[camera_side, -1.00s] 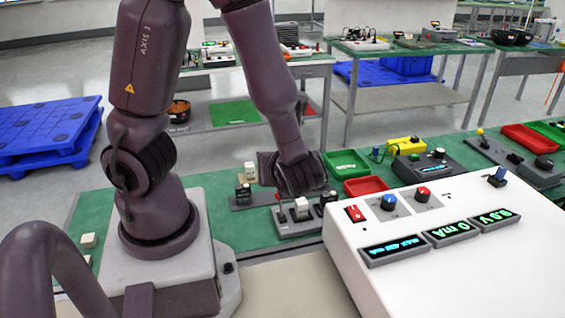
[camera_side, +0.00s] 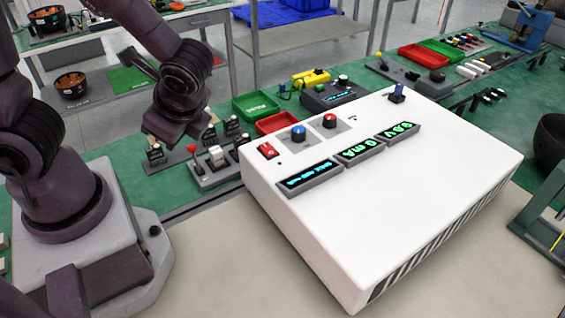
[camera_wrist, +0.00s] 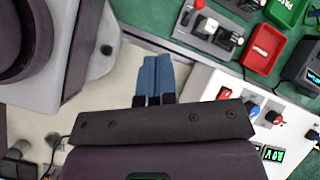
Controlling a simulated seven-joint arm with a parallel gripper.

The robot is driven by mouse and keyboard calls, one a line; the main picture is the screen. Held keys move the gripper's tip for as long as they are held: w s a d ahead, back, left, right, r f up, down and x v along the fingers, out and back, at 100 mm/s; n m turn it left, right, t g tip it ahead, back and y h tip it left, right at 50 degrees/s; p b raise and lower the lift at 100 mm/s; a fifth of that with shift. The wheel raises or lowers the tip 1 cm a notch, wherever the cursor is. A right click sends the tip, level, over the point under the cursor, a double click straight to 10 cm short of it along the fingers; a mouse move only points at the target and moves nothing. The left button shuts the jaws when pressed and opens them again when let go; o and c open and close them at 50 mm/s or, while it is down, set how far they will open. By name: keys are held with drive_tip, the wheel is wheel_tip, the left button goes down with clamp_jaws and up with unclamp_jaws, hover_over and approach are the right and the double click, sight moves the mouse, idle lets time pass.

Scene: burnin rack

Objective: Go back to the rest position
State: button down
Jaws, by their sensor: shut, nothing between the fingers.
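My gripper (camera_wrist: 156,64) is shut and empty in the wrist view, its two blue fingers side by side. In that view it is over a pale surface, between my grey base and a white instrument box (camera_wrist: 207,80). In the side view my wrist (camera_side: 180,90) hangs bent above the green bench, left of the white instrument box (camera_side: 420,165); I cannot make out the fingers there. A grey switch panel (camera_side: 215,178) with a red-knobbed lever and a white rocker stands below and right of my wrist. It also shows in the wrist view (camera_wrist: 205,42), upper right.
A green bin (camera_side: 256,106) and a red bin (camera_side: 277,122) sit behind the white box. A dark meter unit (camera_side: 333,95) and a yellow device (camera_side: 310,78) stand beyond. Small dark blocks are near my wrist. A pale strip in front of the white box is clear.

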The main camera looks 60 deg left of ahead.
wheel_tip(320, 180, up, 14)
drive_tip(key=d+n+t+h, duration=0.1)
drive_tip(key=n+t+h, duration=0.5)
drive_tip(key=n, duration=0.5)
drive_tip(key=shift+w+d+t+h, duration=0.2)
drive_tip(key=shift+w+t+h, duration=0.15)
drive_tip(key=shift+t+h, duration=0.05)
